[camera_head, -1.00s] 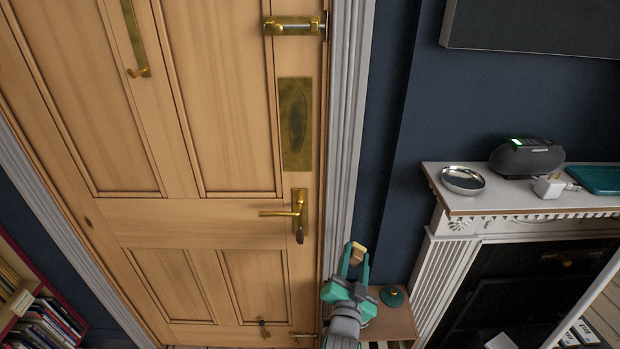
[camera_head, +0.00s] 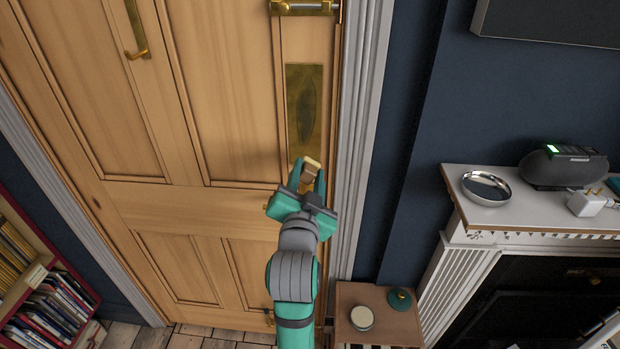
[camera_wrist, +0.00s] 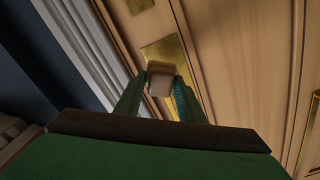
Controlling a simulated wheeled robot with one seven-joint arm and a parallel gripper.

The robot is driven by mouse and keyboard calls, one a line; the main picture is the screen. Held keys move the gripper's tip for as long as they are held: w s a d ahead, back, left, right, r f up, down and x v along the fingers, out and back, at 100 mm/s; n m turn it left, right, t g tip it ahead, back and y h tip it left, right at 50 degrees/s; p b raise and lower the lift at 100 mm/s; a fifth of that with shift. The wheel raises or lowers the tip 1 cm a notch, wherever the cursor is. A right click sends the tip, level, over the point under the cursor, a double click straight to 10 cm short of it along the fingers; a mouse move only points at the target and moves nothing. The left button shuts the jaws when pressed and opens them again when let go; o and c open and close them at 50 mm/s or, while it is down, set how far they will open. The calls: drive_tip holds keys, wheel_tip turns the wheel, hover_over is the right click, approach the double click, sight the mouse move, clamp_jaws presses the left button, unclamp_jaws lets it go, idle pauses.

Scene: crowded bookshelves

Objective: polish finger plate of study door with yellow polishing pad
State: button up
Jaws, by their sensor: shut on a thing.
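The study door (camera_head: 225,211) is pale wood and looks closed. Its brass finger plate (camera_head: 305,105) is a tall rectangle near the right edge, with a darker oval patch in the middle. My gripper (camera_head: 312,176) is shut on a small yellow-tan polishing pad (camera_head: 312,163), just below the plate's lower end in the head view. In the wrist view the pad (camera_wrist: 160,80) sits between the fingertips, with the brass plate (camera_wrist: 172,50) behind it. I cannot tell whether the pad touches the plate. My gripper and arm hide the door handle.
A white mantelpiece (camera_head: 520,212) with a silver dish (camera_head: 486,188) and dark speaker (camera_head: 563,167) stands right. A low wooden stand (camera_head: 385,325) holds a round tin (camera_head: 361,318).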

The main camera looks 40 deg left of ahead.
sight(311, 162)
drive_tip(key=x, duration=0.3)
drive_tip(key=shift+d, duration=0.1)
drive_tip(key=shift+w+a, duration=0.15)
drive_tip(key=shift+a, duration=0.2)
drive_tip(key=shift+w+a, duration=0.2)
drive_tip(key=shift+w, duration=0.45)
drive_tip(key=shift+d, duration=0.1)
drive_tip(key=shift+w+a, duration=0.5)
drive_tip(key=shift+w, duration=0.05)
drive_tip(key=shift+r, duration=8.55)
